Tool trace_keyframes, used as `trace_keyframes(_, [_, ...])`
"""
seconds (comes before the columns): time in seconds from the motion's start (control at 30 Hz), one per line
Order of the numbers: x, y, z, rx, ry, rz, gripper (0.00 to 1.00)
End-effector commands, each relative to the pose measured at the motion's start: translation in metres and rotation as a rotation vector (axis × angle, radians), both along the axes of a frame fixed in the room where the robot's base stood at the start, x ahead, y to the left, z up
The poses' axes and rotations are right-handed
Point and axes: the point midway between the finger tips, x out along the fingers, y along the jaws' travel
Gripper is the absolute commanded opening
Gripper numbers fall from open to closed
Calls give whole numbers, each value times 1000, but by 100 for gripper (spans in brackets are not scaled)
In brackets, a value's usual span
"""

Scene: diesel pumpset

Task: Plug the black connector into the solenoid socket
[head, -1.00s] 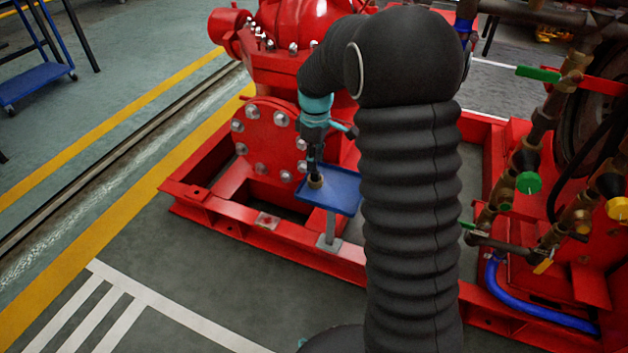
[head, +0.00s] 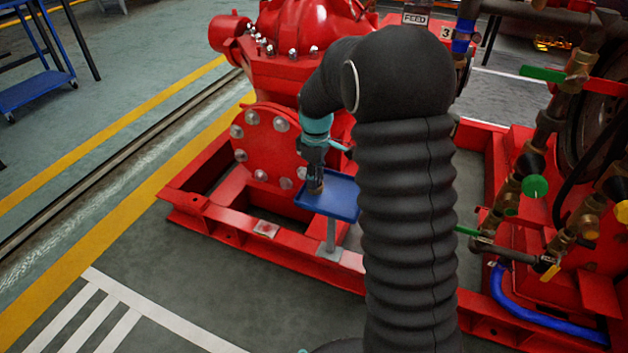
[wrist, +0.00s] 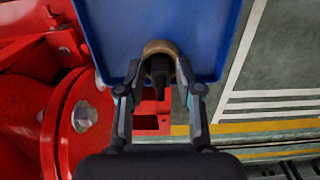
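The black connector (wrist: 158,72) shows between the fingers in the wrist view, with a tan, brass-like round part (wrist: 158,47) at its far end. The tan part also shows in the head view (head: 315,187), low under my gripper. My gripper (wrist: 160,68) points down over the blue tray (wrist: 210,45), with one finger on each side of the connector. A narrow gap seems to show on both sides. The tray (head: 342,207) stands on a short grey post. I cannot make out the solenoid socket in either view.
The red pump (head: 300,40) and its bolted flange (head: 268,140) stand close behind the tray. The red base frame (head: 220,228) surrounds them. Pipes with coloured valve handles (head: 535,186) and a blue hose (head: 530,310) are at right. The floor at front left is clear.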

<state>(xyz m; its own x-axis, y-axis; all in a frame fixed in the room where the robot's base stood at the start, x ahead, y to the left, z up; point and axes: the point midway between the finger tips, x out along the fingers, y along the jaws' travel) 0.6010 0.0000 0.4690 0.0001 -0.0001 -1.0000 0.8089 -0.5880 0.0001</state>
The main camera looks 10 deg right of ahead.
Motion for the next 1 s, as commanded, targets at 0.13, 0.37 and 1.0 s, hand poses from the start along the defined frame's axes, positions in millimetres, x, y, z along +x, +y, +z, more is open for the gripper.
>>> trace_keyframes(0.13, [-1,0,0,0,0,0,35])
trace_keyframes(0.37, [-1,0,0,0,0,0,35])
trace_keyframes(1.0, [-1,0,0,0,0,0,0])
